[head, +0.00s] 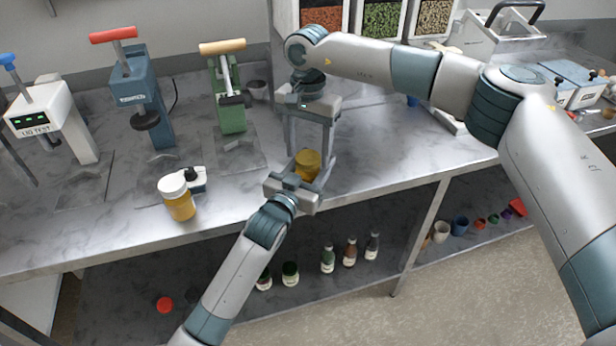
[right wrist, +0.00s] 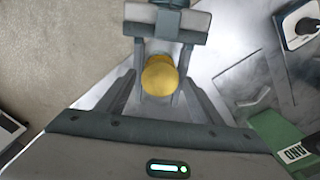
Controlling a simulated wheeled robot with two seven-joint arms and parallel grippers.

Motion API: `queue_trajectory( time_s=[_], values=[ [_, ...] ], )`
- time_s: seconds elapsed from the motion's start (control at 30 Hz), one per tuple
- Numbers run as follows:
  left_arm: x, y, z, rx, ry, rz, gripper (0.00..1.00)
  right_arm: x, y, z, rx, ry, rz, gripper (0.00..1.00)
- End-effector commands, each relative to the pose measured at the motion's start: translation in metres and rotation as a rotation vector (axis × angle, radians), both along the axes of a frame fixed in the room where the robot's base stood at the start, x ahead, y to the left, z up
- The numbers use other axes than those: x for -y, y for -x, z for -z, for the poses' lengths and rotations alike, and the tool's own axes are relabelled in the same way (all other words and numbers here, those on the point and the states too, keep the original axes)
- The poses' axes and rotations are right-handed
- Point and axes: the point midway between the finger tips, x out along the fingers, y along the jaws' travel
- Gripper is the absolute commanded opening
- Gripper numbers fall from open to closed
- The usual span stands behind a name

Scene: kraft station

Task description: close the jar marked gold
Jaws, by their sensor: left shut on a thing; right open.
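A small jar with a round gold-yellow top (head: 307,160) is held just above the bench's front edge. In the right wrist view the gold top (right wrist: 160,78) faces the camera, with a little amber jar body behind it. My left gripper (head: 304,178) is shut on the jar from the front; it also shows at the top of the right wrist view (right wrist: 166,40). My right gripper (head: 310,152) points down from above, open, its fingers on either side of the gold top. I cannot tell how tightly the top sits.
A white-lidded amber jar (head: 179,199) stands on the bench beside a small white device (head: 196,179). Lever presses in white, blue (head: 140,95) and green (head: 228,100) stand behind. Several bottles (head: 350,252) and cups are on the lower shelf.

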Motion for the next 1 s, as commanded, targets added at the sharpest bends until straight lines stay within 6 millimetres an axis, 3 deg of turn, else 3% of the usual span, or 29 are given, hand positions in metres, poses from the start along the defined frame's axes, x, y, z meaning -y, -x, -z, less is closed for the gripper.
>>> queue_trajectory(
  time_s=[0.13,0.3,0.67,1.0],
  values=[
    [0.0000,0.0001,0.0008,-0.001,0.000,0.000,0.00,0.0001,0.0000,0.0001,0.000,0.000,0.000,0.60],
    [0.0000,0.0001,0.0008,-0.001,0.000,0.000,0.00,0.0002,0.0001,0.0000,0.000,0.001,0.000,0.20],
    [-0.0001,0.0000,0.0008,-0.001,0.000,0.000,0.00,0.0003,0.0003,0.0000,-0.001,0.000,0.093,0.18],
    [-0.0002,0.0000,0.0008,-0.002,0.000,0.000,0.00,0.0004,0.0007,0.0006,-0.002,0.001,0.579,0.18]
  ],
)
